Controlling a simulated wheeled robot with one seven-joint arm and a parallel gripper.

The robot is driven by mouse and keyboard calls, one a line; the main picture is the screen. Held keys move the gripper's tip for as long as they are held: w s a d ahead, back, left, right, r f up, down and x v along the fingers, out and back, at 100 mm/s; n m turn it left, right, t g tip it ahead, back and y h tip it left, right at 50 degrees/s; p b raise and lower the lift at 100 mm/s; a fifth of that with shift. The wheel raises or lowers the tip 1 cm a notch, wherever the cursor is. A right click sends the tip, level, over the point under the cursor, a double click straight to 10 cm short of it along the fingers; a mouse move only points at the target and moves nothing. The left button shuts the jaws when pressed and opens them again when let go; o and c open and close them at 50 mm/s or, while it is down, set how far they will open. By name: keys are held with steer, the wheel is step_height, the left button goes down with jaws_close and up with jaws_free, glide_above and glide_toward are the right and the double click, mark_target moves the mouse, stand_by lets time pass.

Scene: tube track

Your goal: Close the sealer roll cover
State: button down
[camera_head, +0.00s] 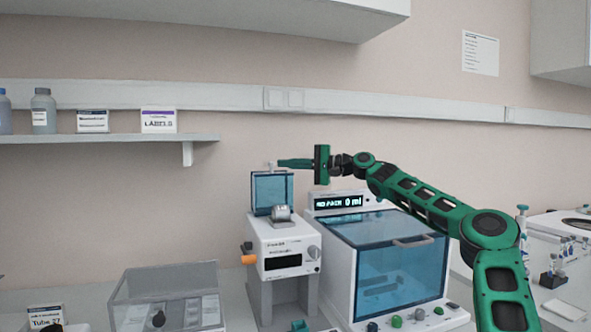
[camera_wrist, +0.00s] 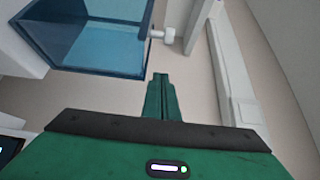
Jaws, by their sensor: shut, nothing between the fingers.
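The sealer (camera_head: 262,235) is a white machine on a grey stand, with an orange part at its left and a dark front slot. Its blue see-through roll cover (camera_head: 271,188) stands raised at the top, and the roll (camera_head: 282,213) shows uncovered in front of it. My gripper (camera_head: 279,163) is shut and empty at the cover's top edge. In the wrist view my fingertips (camera_wrist: 161,78) point toward a small white knob (camera_wrist: 164,36) at the right side of the cover (camera_wrist: 85,40). The fingertips look apart from the cover there; in the head view I cannot tell whether they touch.
A large machine with a blue lid (camera_head: 385,255) and a lit display (camera_head: 340,201) stands right of the sealer, under my arm. A clear box (camera_head: 165,295) is at the left. A wall shelf (camera_head: 100,139) holds bottles and label boxes.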

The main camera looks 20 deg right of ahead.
steer(key=shift+s+a, duration=0.65)
steer(key=shift+a, duration=0.15)
steer(key=shift+s+a, duration=0.6)
steer(key=shift+a, duration=0.2)
steer(key=shift+s, duration=0.1)
